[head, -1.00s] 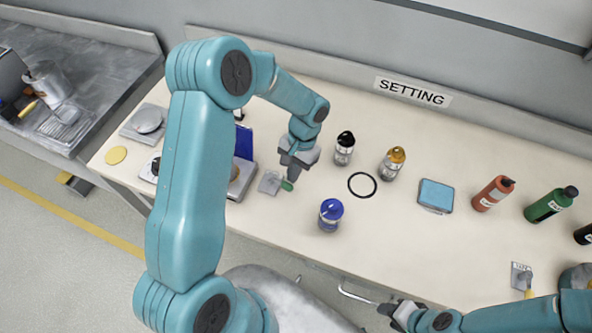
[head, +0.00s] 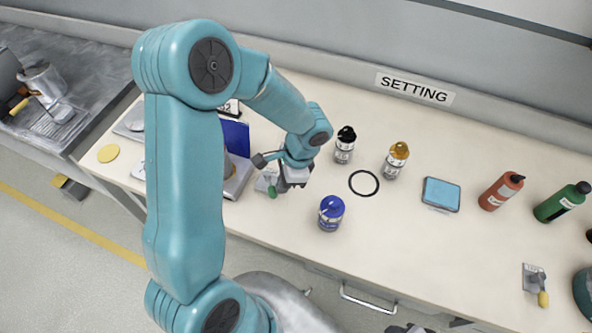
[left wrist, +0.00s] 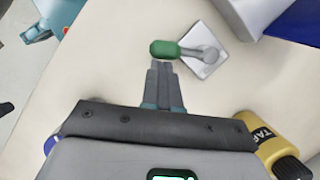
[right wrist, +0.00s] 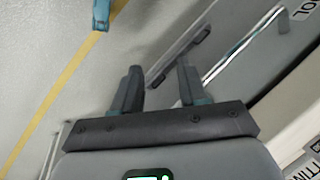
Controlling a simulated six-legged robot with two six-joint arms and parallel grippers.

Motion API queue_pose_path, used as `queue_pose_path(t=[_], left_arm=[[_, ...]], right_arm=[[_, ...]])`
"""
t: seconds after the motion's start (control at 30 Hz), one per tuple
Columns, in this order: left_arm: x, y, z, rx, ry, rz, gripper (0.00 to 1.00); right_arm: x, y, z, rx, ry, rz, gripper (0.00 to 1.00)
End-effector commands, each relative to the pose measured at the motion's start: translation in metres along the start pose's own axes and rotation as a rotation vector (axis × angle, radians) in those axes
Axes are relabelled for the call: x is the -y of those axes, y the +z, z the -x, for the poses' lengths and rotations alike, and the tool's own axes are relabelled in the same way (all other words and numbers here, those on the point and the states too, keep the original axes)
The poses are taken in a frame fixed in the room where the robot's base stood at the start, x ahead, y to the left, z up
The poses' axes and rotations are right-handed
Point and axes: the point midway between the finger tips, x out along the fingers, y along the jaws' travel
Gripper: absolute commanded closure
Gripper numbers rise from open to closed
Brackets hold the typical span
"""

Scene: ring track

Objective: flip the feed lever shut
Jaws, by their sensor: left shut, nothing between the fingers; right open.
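A small lever with a green handle (head: 272,193) stands on a light grey plate (head: 262,183) at the table's left part. In the left wrist view the green handle (left wrist: 165,50) points left from its round pivot on the plate (left wrist: 207,63). My left gripper (head: 284,187) is shut and empty. In the left wrist view its fingertips (left wrist: 163,66) are just below the handle's free end; whether they touch cannot be told. A second lever with a yellow handle (head: 543,298) sits on a plate at the right. My right gripper (right wrist: 158,80) is open and empty, below the table front.
A blue-capped jar (head: 331,213), a black-capped jar (head: 344,146), an orange-capped jar (head: 395,161) and a black ring (head: 364,183) lie to the right of my left gripper. A blue-topped box (head: 441,195) and bottles stand farther right. The middle front of the table is clear.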

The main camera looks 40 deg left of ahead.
Motion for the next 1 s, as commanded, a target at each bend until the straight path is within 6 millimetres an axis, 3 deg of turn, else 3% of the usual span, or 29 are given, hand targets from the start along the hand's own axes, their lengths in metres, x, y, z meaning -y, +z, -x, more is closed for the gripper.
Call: queue_pose_path(t=[0.6, 1.0], left_arm=[[-0.009, 0.026, -0.009, 0.0, -0.149, -0.482, 1.0], [-0.009, 0.029, -0.009, 0.0, -0.15, -0.487, 1.0]], right_arm=[[-0.008, -0.001, -0.023, 0.0, 0.0, 0.0, 0.57], [-0.009, -0.001, -0.026, 0.0, 0.0, 0.0, 0.57]])
